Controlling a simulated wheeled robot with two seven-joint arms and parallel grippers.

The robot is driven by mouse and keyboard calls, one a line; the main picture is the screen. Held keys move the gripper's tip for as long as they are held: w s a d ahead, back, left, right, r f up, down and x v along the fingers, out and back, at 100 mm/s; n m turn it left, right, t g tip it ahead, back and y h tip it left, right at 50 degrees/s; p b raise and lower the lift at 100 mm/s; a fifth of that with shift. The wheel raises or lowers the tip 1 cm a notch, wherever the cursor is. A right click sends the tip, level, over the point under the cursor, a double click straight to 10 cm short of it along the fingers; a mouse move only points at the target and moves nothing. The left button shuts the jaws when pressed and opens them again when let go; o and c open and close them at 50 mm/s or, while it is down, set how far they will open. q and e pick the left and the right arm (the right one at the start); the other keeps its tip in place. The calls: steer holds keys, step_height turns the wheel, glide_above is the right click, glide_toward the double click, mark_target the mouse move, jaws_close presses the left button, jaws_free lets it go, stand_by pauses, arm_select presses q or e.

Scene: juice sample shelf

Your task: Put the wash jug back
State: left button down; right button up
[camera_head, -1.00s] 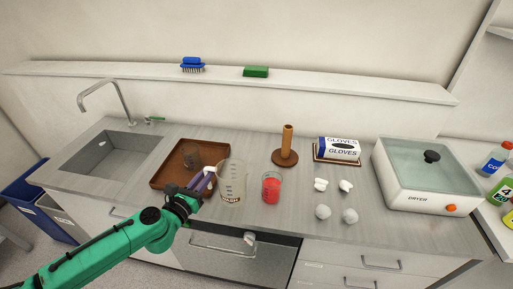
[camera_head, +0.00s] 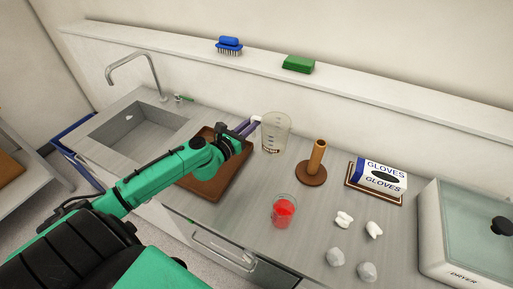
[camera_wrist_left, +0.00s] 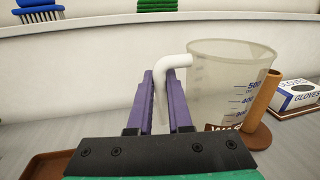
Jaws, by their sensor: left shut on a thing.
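The clear wash jug (camera_head: 276,134) has printed measuring marks and a label low on its side. It is upright at the back of the counter, left of the wooden post. My left gripper (camera_head: 248,127) reaches over the brown tray from the left and is shut on the jug's white handle. In the left wrist view the handle (camera_wrist_left: 172,63) sits between the purple fingers (camera_wrist_left: 160,103), and the jug (camera_wrist_left: 228,85) is just right of them. I cannot tell whether its base touches the counter. My right gripper is not in view.
A brown tray (camera_head: 213,188) lies partly under my left arm. A beaker of red liquid (camera_head: 284,212), a wooden post (camera_head: 316,160), a glove box (camera_head: 381,177), crumpled white pieces (camera_head: 344,219) and a dryer (camera_head: 470,230) stand rightward. The sink (camera_head: 135,130) is left; a wall shelf (camera_head: 190,41) runs behind.

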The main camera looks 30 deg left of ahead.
arm_select(q)
steer(key=f+b, duration=0.1)
steer(key=f, duration=0.2)
steer(key=w+f+b, duration=0.1)
steer(key=f, duration=0.2)
steer(key=f+b, duration=0.1)
steer(key=f, duration=0.3)
steer(key=shift+w+d, duration=0.2)
steer(key=shift+w, duration=0.05)
steer(key=shift+s, duration=0.15)
steer(key=shift+r, duration=0.1)
steer(key=c, duration=0.8)
jaws_free()
steer(key=shift+c, duration=0.2)
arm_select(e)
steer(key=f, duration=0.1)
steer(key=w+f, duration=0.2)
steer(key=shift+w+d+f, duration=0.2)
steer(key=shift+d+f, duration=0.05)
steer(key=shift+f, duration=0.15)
